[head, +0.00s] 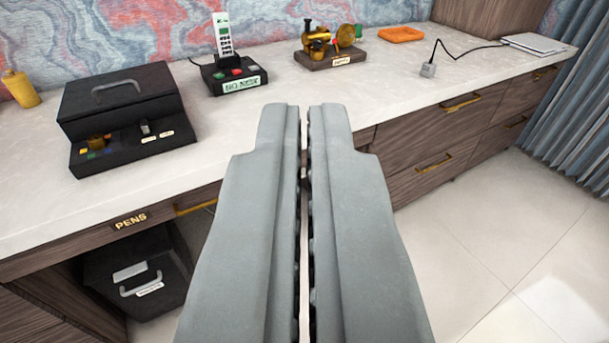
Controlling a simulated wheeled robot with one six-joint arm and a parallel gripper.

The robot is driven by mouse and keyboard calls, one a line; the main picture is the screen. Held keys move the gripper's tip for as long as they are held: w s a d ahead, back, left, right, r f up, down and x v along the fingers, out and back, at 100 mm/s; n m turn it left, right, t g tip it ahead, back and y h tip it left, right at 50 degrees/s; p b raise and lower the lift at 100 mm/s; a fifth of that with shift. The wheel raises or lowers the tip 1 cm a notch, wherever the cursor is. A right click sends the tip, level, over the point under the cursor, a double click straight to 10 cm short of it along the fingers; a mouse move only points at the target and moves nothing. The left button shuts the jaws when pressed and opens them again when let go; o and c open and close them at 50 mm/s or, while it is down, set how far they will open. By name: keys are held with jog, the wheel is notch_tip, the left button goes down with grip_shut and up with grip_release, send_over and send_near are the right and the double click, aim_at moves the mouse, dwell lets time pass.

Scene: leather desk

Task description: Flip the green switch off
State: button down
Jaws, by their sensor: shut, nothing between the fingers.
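My gripper (304,112) is shut and empty, with a thin gap between its grey fingers. It points toward the desk (245,125), and its tips appear in front of the desk's front edge. A black box (122,110) with a top handle stands at the left of the desk. Its sloped front holds small green, yellow and red parts (97,148) and a small grey lever (146,128). A small green piece (357,31) shows beside a brass machine (330,43) on a wooden base. I cannot tell which green part is the switch or its position.
A telephone on a black base (229,75) stands behind the gripper tips. An orange tray (401,35), a grey plug with a cord (428,70) and papers (533,43) lie at the right. A yellow bottle (20,88) stands far left. Drawers (430,165) have brass handles. Floor is clear at right.

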jog(key=w+d+f+n+y, duration=0.15)
jog(key=w+f+n, duration=0.35)
jog(key=w, duration=0.7)
jog(key=w+d+f+n, duration=0.2)
jog(key=w+f+n, duration=0.35)
jog(key=w, duration=0.75)
jog(key=w+d+f+n+y, duration=0.1)
jog(key=w+d+f+n, duration=0.15)
jog(key=w+f, duration=0.75)
jog(key=w+f+n+y, duration=0.25)
jog(key=w+f, duration=0.25)
jog(key=f, duration=0.3)
jog(key=w+f+n+y, duration=0.1)
jog(key=w+f+n, duration=0.3)
jog(key=w+f, duration=0.3)
notch_tip(320, 180, down, 24)
jog(key=s+d+n+y, duration=0.2)
jog(key=n+y, duration=0.1)
jog(key=n, duration=0.1)
jog(key=shift+r+g+y, duration=0.25)
jog(key=shift+g+y, duration=0.05)
jog(key=shift+w, duration=0.1)
jog(key=x, duration=1.4)
jog(key=shift+a+r, duration=0.1)
